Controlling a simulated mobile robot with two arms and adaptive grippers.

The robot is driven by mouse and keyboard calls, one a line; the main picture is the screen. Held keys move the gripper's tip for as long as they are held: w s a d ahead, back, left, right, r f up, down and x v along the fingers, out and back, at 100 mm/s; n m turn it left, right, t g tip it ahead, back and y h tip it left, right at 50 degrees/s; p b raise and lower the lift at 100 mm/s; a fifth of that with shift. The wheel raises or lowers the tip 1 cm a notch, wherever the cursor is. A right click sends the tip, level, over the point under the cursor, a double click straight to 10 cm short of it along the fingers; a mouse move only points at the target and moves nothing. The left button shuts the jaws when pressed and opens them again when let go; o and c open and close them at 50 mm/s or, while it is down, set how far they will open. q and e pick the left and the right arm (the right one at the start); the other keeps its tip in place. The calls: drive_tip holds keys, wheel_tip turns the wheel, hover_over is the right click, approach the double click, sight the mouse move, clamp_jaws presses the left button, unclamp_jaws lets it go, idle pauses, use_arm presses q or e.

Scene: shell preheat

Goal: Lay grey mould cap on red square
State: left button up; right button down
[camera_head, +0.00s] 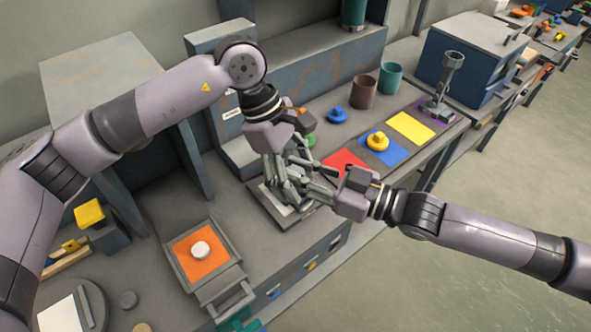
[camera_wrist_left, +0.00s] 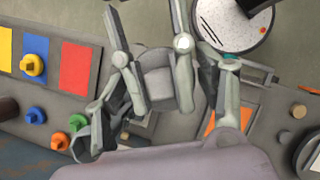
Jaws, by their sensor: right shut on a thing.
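The red square (camera_head: 343,160) lies flat on the bench just beyond my grippers, partly covered by them; it also shows in the left wrist view (camera_wrist_left: 79,66). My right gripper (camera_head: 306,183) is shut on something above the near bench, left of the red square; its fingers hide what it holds. My left gripper (camera_head: 288,188) points down beside it, its fingers spread, and the two grippers overlap in view.
A yellow knobbed piece (camera_head: 377,141) sits on the blue square (camera_head: 394,154). The yellow square (camera_head: 411,127) is bare. A blue knobbed piece (camera_head: 338,115) and two cups (camera_head: 364,92) stand behind. A tray (camera_head: 233,258) with an orange floor holds a white round piece (camera_head: 200,250).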

use_arm(q)
drive_tip(key=c, duration=0.6)
drive_tip(key=shift+c, duration=0.5)
use_arm(e)
drive_tip(key=c, duration=1.4)
unclamp_jaws()
drive_tip(key=shift+o, duration=0.4)
drive_tip(key=shift+d, duration=0.1)
